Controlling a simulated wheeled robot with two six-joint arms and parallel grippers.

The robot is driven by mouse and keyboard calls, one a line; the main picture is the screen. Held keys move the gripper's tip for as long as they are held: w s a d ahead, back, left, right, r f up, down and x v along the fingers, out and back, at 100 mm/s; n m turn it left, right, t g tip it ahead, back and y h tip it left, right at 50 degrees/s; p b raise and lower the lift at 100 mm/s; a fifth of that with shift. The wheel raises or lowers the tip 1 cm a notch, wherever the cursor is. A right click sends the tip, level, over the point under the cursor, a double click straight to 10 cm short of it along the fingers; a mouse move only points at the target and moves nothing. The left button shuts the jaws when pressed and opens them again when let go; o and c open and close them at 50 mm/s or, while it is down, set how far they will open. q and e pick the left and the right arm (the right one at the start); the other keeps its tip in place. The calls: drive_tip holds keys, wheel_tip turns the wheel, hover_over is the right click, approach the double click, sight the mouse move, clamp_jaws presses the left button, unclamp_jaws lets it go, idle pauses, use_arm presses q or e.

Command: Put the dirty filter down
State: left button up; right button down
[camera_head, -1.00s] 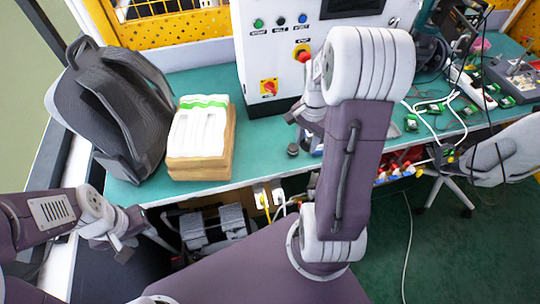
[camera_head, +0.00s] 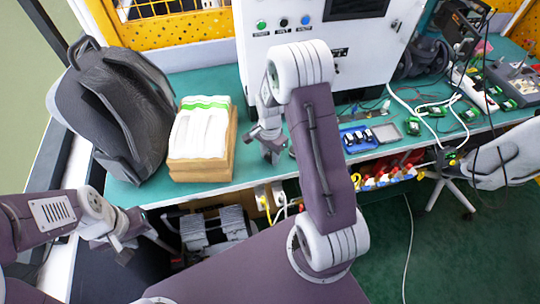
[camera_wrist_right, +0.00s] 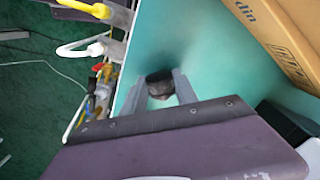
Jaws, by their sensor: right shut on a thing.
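The dirty filter (camera_wrist_right: 160,86) is a small dark grey, rounded piece between the fingertips of my right gripper (camera_wrist_right: 160,92) in the right wrist view. The gripper is shut on it, over the teal bench top (camera_wrist_right: 205,55). Whether the filter touches the bench I cannot tell. In the head view my right gripper (camera_head: 272,152) is low over the bench, right of the stacked box, and the filter is mostly hidden there. My left gripper (camera_head: 146,247) is open and empty, in front of the bench at the lower left.
A cardboard box with white and green packs (camera_head: 202,145) and a grey backpack (camera_head: 118,105) stand left of my right gripper. A white control cabinet (camera_head: 335,65) stands behind. A blue tray (camera_head: 358,138) and several green circuit boards (camera_head: 434,110) lie to the right.

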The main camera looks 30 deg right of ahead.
sight(270, 155)
drive_tip(key=shift+f, duration=0.1)
drive_tip(key=shift+f, duration=0.1)
drive_tip(key=c, duration=0.9)
unclamp_jaws()
drive_tip(key=shift+c, duration=0.2)
wheel_tip(270, 155, up, 12)
drive_tip(key=s+a+f+n+t, duration=0.1)
drive_tip(key=s+a+n, duration=0.6)
drive_tip(key=s+n, duration=0.5)
drive_tip(key=shift+s+n+p, duration=0.2)
drive_tip(key=shift+n+p, duration=0.25)
drive_tip(key=shift+n, duration=0.35)
